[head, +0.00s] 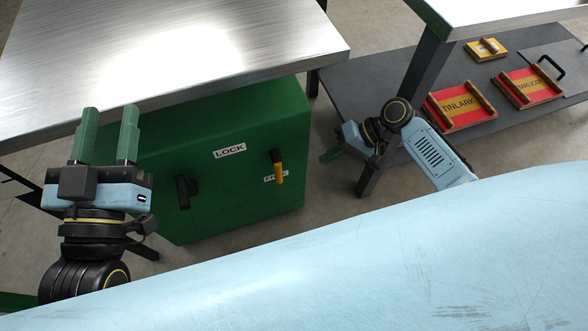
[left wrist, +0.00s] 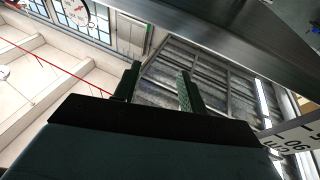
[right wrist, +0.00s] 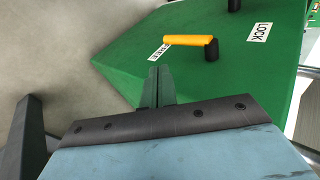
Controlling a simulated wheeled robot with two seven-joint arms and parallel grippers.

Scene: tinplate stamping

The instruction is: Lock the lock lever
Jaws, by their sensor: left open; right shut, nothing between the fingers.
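A green box (head: 235,200) under the metal table carries a lever with a yellow grip (head: 279,172) on a black pivot. In the right wrist view the yellow lever (right wrist: 188,40) points toward the FREE label (right wrist: 160,50), away from the LOCK label (right wrist: 259,32). The LOCK label (head: 230,151) also shows in the head view. My right gripper (head: 331,155) is shut and empty, to the right of the box; in its wrist view its fingertips (right wrist: 154,73) appear just below the lever, apart from it. My left gripper (head: 110,110) is open and empty at the table's front edge.
A separate black handle (head: 183,192) sits on the box left of the yellow lever. The metal table (head: 180,50) overhangs the box. A dark low shelf (head: 370,90) at right holds red and yellow plates (head: 460,105). Bare floor lies between box and shelf.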

